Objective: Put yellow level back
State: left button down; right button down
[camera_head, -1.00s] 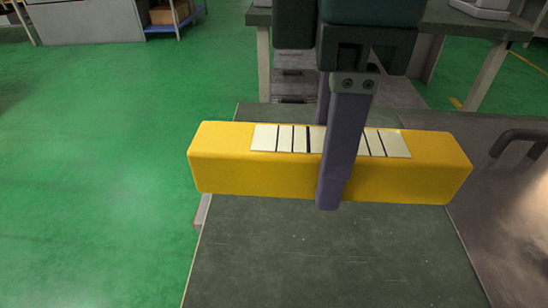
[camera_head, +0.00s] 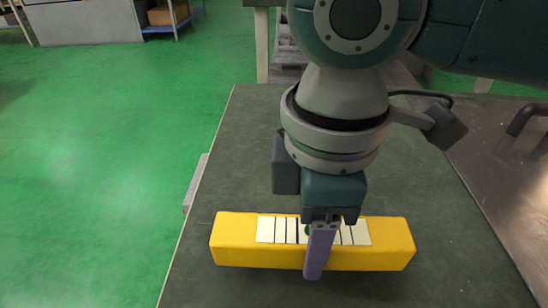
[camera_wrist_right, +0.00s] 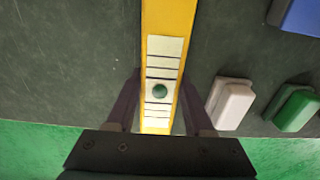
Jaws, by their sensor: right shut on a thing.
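The yellow level (camera_head: 240,240) is a long bar with a white marked strip on top. It lies crosswise at the near part of the dark table. My right gripper (camera_head: 319,268) reaches down from above and is shut around the level's middle, one finger in front of it. In the right wrist view the level (camera_wrist_right: 168,18) runs between the two fingers of the right gripper (camera_wrist_right: 160,108), and a green dot shows on its strip. I cannot tell whether the level's underside touches the table. My left gripper is not in view.
The dark table top (camera_head: 240,150) is clear to the left of my arm. A metal surface with a dark handle (camera_head: 522,118) is at the right. In the right wrist view, a white block (camera_wrist_right: 230,102), a green block (camera_wrist_right: 294,108) and a blue object (camera_wrist_right: 298,15) are right of the level.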

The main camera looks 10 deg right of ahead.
notch_tip(320, 180, down, 2)
jog(key=shift+f, duration=0.15)
jog(key=shift+f+b, duration=0.15)
jog(key=shift+b, duration=0.15)
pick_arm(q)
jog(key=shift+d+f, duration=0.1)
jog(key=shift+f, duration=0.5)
pick_arm(e)
jog(key=shift+c, duration=1.4)
grip_release()
